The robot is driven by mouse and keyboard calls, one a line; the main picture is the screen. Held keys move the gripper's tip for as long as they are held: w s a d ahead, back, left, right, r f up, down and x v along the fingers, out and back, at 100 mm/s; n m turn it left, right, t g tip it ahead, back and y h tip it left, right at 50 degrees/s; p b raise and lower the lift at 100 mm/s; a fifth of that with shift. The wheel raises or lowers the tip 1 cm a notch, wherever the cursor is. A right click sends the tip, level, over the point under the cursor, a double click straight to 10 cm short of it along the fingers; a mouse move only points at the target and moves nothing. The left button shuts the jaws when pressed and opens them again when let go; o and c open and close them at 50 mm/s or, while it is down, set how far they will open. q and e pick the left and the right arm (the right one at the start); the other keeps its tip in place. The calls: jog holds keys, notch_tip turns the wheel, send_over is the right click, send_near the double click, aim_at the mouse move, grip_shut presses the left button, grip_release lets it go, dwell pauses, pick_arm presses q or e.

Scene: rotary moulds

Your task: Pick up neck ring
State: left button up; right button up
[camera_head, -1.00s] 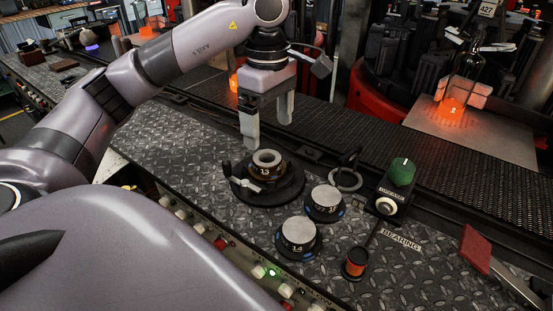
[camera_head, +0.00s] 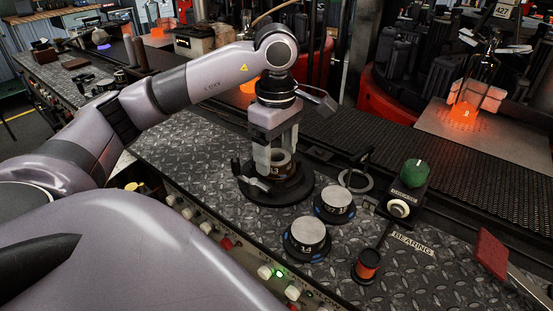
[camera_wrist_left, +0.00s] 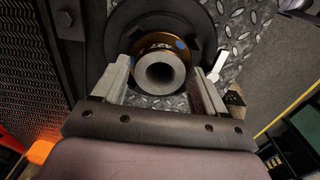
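The neck ring (camera_head: 281,168), a grey hollow ring with a brown-gold band numbered 13, sits in a round black holder (camera_head: 262,193) on the diamond-plate bench. It also shows in the left wrist view (camera_wrist_left: 160,72), with its hole facing the camera. My left gripper (camera_head: 277,160) points down over it, with one finger on each side of the ring. In the left wrist view the fingers (camera_wrist_left: 161,66) are spread, and narrow gaps seem to show between them and the ring. The near finger hides part of the ring in the head view. My right gripper is not in view.
Two round numbered pieces (camera_head: 334,198) (camera_head: 307,232) stand right of the holder. A mesh conveyor (camera_head: 390,135) runs behind, with a glowing bottle (camera_head: 463,112) beyond.

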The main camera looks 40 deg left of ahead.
pick_arm(q)
jog(key=c, duration=0.9)
jog(key=shift+r, duration=0.1)
jog(key=shift+r, duration=0.15)
notch_tip(320, 180, up, 20)
jog(key=p, duration=0.8)
jog(key=shift+f, duration=0.2)
